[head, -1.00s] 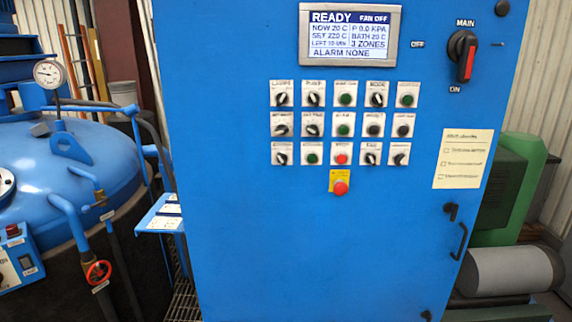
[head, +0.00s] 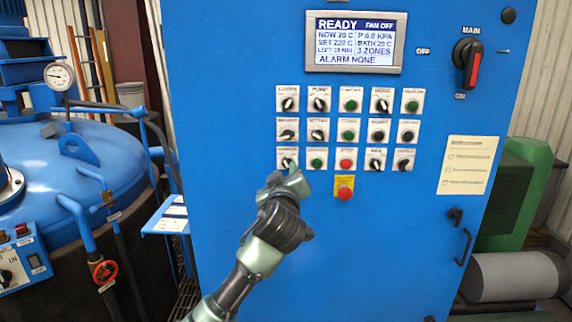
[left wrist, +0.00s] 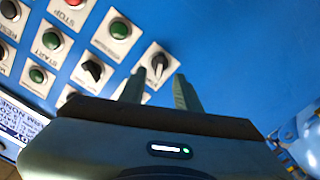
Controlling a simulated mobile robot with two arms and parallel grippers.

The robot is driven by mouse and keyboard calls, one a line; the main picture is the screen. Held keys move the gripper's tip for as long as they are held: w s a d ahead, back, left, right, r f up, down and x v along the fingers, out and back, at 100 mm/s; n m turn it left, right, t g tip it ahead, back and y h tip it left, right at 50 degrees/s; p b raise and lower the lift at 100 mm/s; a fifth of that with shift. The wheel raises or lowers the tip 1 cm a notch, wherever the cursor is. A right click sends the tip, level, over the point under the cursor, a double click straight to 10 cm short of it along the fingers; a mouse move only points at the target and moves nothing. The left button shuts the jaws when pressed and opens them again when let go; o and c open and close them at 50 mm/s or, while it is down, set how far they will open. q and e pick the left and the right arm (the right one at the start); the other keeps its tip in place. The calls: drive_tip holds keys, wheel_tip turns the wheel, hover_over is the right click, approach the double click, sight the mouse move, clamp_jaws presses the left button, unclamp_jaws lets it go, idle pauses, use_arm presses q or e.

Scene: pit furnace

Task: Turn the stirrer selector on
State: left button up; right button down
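The blue cabinet door (head: 230,245) carries rows of small knobs and buttons on white plates. The bottom-left one is a black selector knob (head: 287,162), partly covered by my left gripper (head: 291,176) in the head view. In the left wrist view this selector (left wrist: 158,65) has a pale pointer and sits just beyond my left fingertips (left wrist: 157,82). The two fingers are apart, one toward each side of the knob, and hold nothing. I cannot tell whether they touch it. The plate lettering is too blurred to tell which selector is the stirrer's. My right gripper is not in view.
A green button (left wrist: 118,30) neighbours the selector. A red mushroom button (head: 344,192) on a yellow plate sits below the rows. A display (head: 355,42) reads READY. A small blue shelf (head: 168,215) juts out left of the cabinet, near the blue vessel (head: 75,160).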

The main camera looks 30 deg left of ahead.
sight(287, 165)
use_arm(q)
drive_tip(key=p+x, duration=0.1)
drive_tip(key=x, duration=0.2)
drive_tip(key=shift+w+a+r, duration=0.1)
drive_tip(key=shift+w, duration=0.15)
drive_tip(key=shift+w+a, duration=0.15)
drive_tip(key=shift+w, duration=0.15)
clamp_jaws()
